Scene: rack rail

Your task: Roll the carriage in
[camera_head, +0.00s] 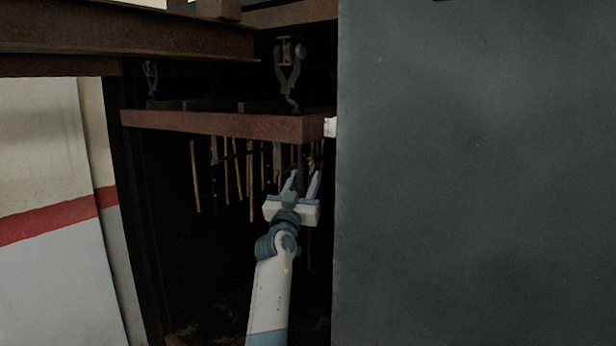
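The carriage (225,124), a rusty red-brown frame, hangs by hooked trolleys from an overhead rail (130,40) inside a dark opening. One trolley hook (289,72) shows at its right end, another (151,78) further left and back. Several thin rods (195,178) hang below the frame. My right gripper (304,180) is just below the carriage's right end, its fingers apart and pointing up. I see nothing clearly between the fingers, and it seems apart from the frame. My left gripper is not in view.
A large grey panel (475,180) fills the right side, close to my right gripper. A pale wall with a red stripe (45,220) stands at the left of the opening. The inside of the opening is too dark to make out well.

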